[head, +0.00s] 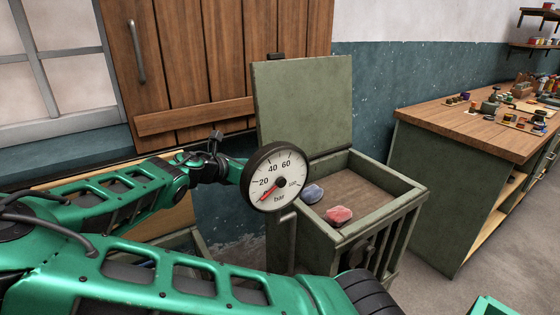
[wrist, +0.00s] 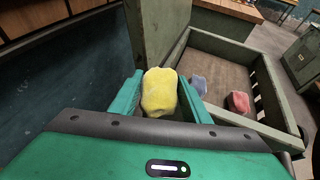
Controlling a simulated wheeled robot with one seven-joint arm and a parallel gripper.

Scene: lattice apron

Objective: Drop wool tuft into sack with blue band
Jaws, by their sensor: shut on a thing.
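My gripper (wrist: 161,98) is shut on a yellow wool tuft (wrist: 159,90) in the wrist view, one green finger on each side of it. The tuft is held beside the green wooden bin, left of its opening in that view. In the head view the round gauge on my arm covers the gripper area, and the yellow tuft does not show. I cannot make out a sack with a blue band in either view.
The open bin (head: 400,195) has a raised lid (head: 305,105). A blue tuft (head: 312,193) and a red tuft (head: 339,215) lie inside; both show in the wrist view. A workbench (head: 440,128) with small items stands at right, with clear floor beside it.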

